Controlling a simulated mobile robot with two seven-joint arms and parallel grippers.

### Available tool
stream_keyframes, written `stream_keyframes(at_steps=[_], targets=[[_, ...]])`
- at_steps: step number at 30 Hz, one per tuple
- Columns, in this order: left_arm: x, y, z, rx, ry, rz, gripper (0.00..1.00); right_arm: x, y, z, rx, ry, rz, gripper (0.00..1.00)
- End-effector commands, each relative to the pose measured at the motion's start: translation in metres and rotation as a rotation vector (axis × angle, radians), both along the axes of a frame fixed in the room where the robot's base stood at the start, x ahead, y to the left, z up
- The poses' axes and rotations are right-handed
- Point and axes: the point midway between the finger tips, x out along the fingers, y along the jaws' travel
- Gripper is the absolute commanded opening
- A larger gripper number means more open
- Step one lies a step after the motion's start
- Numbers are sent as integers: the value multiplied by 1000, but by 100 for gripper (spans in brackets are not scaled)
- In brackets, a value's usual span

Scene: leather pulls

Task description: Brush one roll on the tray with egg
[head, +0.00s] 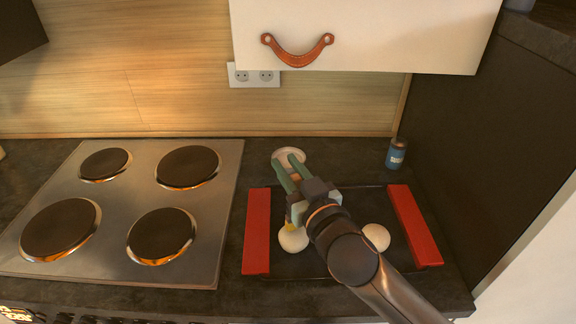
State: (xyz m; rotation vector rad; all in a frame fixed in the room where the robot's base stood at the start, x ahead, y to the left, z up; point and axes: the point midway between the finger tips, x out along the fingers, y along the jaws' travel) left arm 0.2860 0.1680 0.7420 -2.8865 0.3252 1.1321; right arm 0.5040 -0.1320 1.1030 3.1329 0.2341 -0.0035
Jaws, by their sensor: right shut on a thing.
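A black tray (346,199) with red end grips lies on the dark counter. On it a pale round roll (293,241) sits at the left, and another pale roll (377,237) sits at the right. My right gripper (290,172) reaches over the tray from the lower right and is shut on a brush. The gripper hides most of the brush. My left gripper is out of view.
A steel hob (140,220) with dark round plates fills the left of the counter. A blue can (396,154) stands at the back right, near a dark side panel (490,150). A cupboard (370,35) with a leather pull hangs above the tray.

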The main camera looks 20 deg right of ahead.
Motion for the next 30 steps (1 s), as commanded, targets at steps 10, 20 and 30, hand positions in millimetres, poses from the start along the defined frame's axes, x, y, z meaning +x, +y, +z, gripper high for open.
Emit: stream_keyframes(at_steps=[10, 20, 30], targets=[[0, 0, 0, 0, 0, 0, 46, 0, 0, 0, 0, 0, 0, 0], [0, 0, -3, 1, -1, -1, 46, 0, 0, -5, 0, 0, 0, 0], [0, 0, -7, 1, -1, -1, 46, 0, 0, -9, 0, 0, 0, 0]])
